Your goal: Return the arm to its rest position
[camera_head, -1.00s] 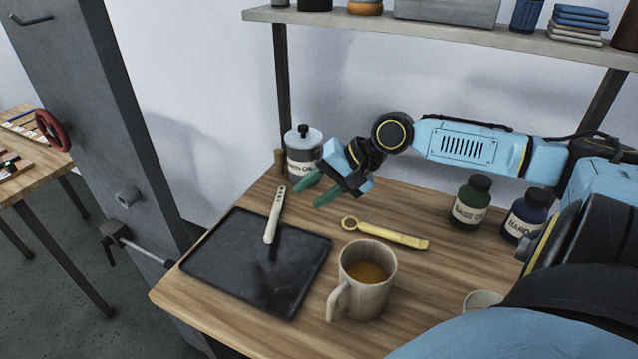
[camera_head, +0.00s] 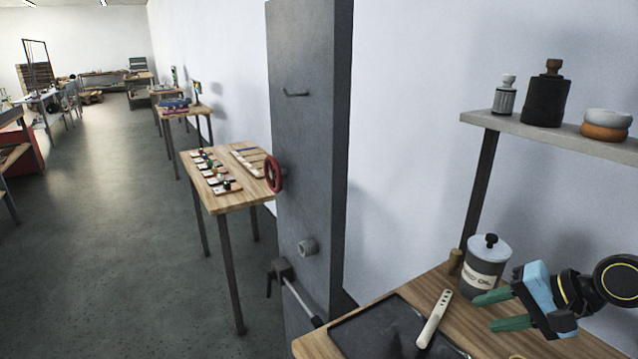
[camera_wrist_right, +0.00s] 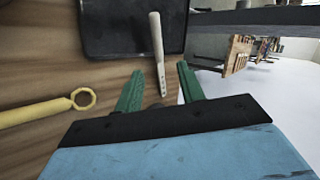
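My right gripper (camera_head: 490,312) is at the lower right of the head view, with its green fingers spread apart and nothing between them. It is above the wooden workbench (camera_head: 448,283), close to a grey can with an oil label (camera_head: 484,272). In the right wrist view the open fingers (camera_wrist_right: 160,84) point toward a pale paddle stick (camera_wrist_right: 156,45) and a black tray (camera_wrist_right: 103,48). The stick (camera_head: 435,318) lies across the tray's edge in the head view. My left gripper is not in view.
A yellow ring-ended tool (camera_wrist_right: 45,110) lies on the bench. A wall shelf (camera_head: 560,133) holds jars and bowls. A grey pillar (camera_head: 308,130) with a red wheel (camera_head: 273,173) stands left of the bench. Beyond it are a small table (camera_head: 222,198) and open floor (camera_head: 120,230).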

